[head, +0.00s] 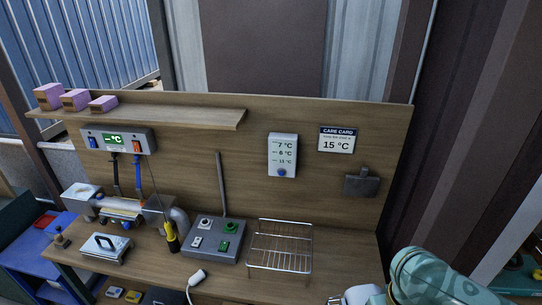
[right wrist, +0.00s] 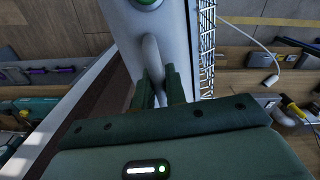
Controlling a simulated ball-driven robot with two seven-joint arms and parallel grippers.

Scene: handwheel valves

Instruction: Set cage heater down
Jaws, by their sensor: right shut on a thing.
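In the right wrist view my right gripper (right wrist: 157,82) is shut on the grey loop handle of a pale grey box with wire mesh along one side, which looks like the cage heater (right wrist: 118,40). A round green part sits on its top, cut by the upper edge. Its underside is hidden, so I cannot tell whether it touches anything. In the head view my patterned teal right arm comes in at the bottom right, and a white piece beside it is cut by the lower edge. My left gripper is in neither view.
A wire rack (head: 280,247) stands on the wooden bench (head: 345,258), right of a grey switch box (head: 214,240). A white plug (head: 198,276) with a cable lies in front. A handled metal box (head: 105,247) is at left. Bench right of the rack is clear. A care card (head: 337,140) reads 15 °C.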

